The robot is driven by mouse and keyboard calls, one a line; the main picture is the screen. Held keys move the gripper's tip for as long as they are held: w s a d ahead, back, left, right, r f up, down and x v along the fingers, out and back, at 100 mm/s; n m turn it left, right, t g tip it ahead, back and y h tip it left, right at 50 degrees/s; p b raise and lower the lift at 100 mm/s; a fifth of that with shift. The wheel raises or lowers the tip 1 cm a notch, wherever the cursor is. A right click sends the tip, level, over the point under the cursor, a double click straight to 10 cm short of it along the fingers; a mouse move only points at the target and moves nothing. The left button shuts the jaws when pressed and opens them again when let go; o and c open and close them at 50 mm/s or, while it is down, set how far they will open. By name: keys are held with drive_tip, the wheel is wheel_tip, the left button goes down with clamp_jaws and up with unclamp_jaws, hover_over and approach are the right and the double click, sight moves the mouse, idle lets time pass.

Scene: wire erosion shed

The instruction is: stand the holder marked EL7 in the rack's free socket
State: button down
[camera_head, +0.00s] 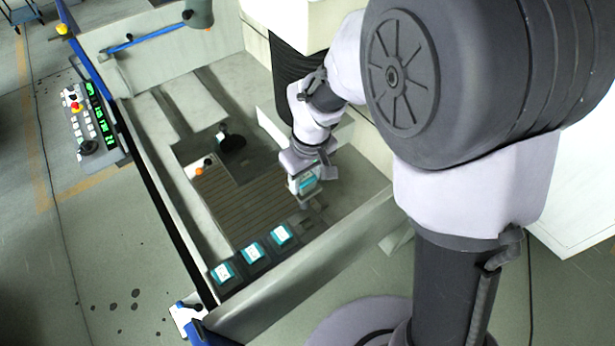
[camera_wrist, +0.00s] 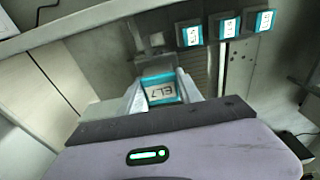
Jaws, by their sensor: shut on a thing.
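My gripper (camera_head: 304,180) is shut on the holder marked EL7 (camera_wrist: 160,92), a block with a white label and teal edges. Its label faces the wrist camera, between the two fingers. In the head view the holder (camera_head: 307,185) hangs just beyond the rack's right end. The dark rack (camera_head: 239,285) runs along the near wall of the tank and bears three teal holders. The free socket (camera_wrist: 157,40) seems to be the dark place at the row's end in the wrist view, left of the seated holders. The underside of EL7 is hidden.
The seated holders (camera_head: 252,252) stand close beside the free place. The tank's near wall (camera_head: 310,265) rises beside the rack. A slatted plate (camera_head: 240,205) and a black round part (camera_head: 232,142) lie farther in. A control panel (camera_head: 90,120) is outside at left.

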sight(310, 191)
drive_tip(key=f+b, duration=0.1)
drive_tip(key=s+f+b, duration=0.1)
drive_tip(key=f, duration=0.1)
drive_tip(key=s+d+f+b, duration=0.1)
drive_tip(key=f, duration=0.1)
drive_tip(key=shift+d+b, duration=0.1)
drive_tip(key=shift+b, duration=0.25)
drive_tip(key=shift+w+a+f, duration=0.2)
drive_tip(key=shift+w+f, duration=0.15)
drive_tip(key=shift+w, duration=0.05)
drive_tip(key=shift+f+b, duration=0.35)
drive_tip(key=shift+b, duration=0.05)
drive_tip(key=shift+s+d+f+b, duration=0.1)
drive_tip(key=shift+s+f+b, duration=0.1)
drive_tip(key=shift+f+b, duration=0.3)
drive_tip(key=shift+w, duration=0.15)
drive_tip(key=shift+f+b, duration=0.2)
drive_tip(key=shift+b, duration=0.1)
drive_tip(key=shift+f, duration=0.1)
